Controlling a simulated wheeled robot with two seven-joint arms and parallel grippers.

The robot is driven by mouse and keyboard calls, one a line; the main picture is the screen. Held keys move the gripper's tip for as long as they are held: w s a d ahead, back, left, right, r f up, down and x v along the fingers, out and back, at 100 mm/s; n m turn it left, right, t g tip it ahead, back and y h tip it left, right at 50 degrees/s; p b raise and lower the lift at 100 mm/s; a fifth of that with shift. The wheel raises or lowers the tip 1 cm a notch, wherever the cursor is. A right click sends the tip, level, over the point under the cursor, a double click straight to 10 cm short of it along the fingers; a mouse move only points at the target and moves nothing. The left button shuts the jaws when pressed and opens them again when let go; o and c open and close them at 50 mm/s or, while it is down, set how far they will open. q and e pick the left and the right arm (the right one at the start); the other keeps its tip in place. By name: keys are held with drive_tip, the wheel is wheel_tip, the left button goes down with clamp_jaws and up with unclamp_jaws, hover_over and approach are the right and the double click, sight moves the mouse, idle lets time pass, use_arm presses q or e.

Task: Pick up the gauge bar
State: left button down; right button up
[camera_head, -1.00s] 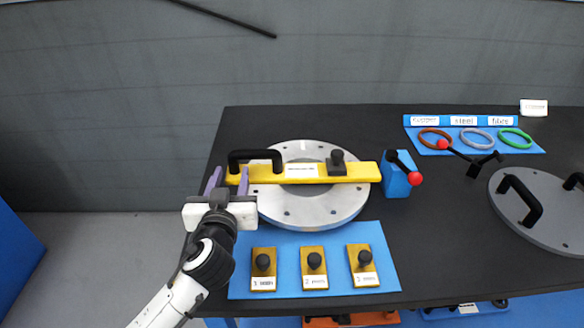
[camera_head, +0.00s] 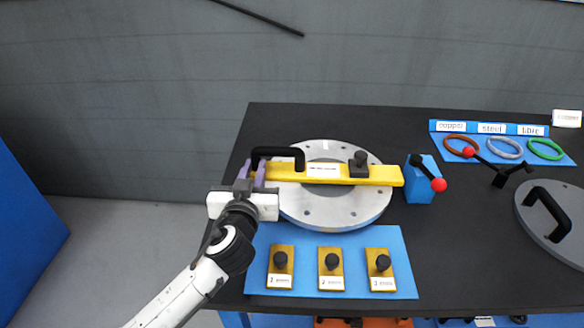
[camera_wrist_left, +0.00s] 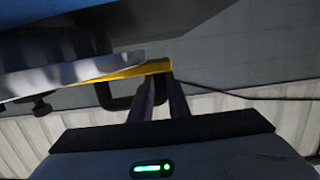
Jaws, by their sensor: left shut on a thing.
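The gauge bar (camera_head: 383,173) is a long yellow bar with a black arched handle near its left end, a white label and a black knob. It lies across the round grey flange (camera_head: 330,213), covering part of the flange's central opening. My left gripper (camera_head: 252,172) is at the bar's left end beside the handle, its purple fingers shut on the bar. In the left wrist view the fingers (camera_wrist_left: 160,92) meet the yellow bar end (camera_wrist_left: 150,68) near the black handle (camera_wrist_left: 112,100). Exactly which part they grip is hard to see. My right gripper is not in view.
A blue mat (camera_head: 405,250) with three knobbed brass blocks lies in front of the flange. A blue block (camera_head: 418,187) with a red-balled lever stands right of the bar. Farther right are coloured rings (camera_head: 503,148) and a grey handled lid (camera_head: 560,225).

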use_arm(q)
wheel_tip(320, 180, up, 10)
drive_tip(key=p, duration=0.1)
drive_tip(key=shift+r, duration=0.25)
idle(0.5)
drive_tip(key=shift+f, duration=0.15)
